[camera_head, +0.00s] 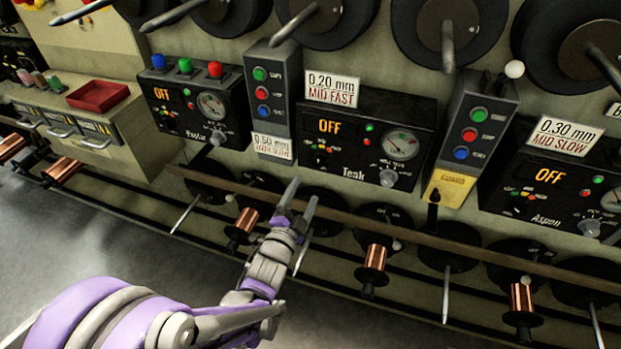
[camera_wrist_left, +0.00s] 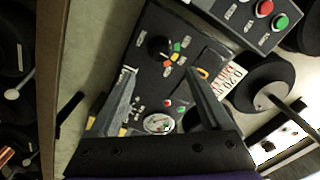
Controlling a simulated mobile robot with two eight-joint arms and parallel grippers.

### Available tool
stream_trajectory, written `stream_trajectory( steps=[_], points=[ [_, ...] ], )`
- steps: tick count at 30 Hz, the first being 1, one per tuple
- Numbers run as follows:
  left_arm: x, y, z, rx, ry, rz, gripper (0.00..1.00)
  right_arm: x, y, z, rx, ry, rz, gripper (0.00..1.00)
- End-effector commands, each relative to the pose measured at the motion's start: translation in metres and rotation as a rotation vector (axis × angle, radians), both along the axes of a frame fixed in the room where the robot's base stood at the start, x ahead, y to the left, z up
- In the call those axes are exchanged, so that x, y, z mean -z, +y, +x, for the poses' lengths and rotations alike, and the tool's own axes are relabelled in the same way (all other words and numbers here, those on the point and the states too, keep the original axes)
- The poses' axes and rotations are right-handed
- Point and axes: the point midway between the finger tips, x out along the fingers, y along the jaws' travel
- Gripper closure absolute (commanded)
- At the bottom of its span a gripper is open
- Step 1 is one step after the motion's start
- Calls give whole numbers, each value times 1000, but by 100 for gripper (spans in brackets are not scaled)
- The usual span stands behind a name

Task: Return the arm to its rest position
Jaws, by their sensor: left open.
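My left arm, purple and grey, reaches in from the lower left in the head view. Its gripper (camera_head: 299,192) is open and empty, its two fingers apart and pointing up toward the Teak panel (camera_head: 345,160). In the left wrist view the open gripper (camera_wrist_left: 160,97) shows its two fingers on either side of a dark control panel (camera_wrist_left: 150,60) with a knob, small coloured lights and a gauge. Nothing is between the fingers. My right gripper is not in view.
A rail (camera_head: 345,213) runs below the panels, near the gripper. Copper spools (camera_head: 375,262) on spindles hang beneath it. Button boxes (camera_head: 474,130) stand between the panels, and large black reels (camera_head: 450,30) sit above. A red tray (camera_head: 97,96) is at the left. Grey floor is open at lower left.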

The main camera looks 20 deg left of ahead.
Motion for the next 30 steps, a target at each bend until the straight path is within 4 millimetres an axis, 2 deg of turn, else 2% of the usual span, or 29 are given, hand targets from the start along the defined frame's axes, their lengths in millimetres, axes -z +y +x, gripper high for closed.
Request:
stream_trajectory(
  steps=[8,11,14,17,21,30],
  points=[
    [1,2,-3,-9,31,-26,19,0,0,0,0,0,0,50],
    [5,6,-12,-37,121,-99,19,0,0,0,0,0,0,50],
    [14,11,-33,-91,267,-221,19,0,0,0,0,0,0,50],
    [27,15,-66,-167,437,-364,19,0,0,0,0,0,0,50],
    [46,14,-122,-288,657,-546,19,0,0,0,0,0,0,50],
    [73,5,-233,-522,989,-792,19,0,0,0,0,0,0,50]
  ],
)
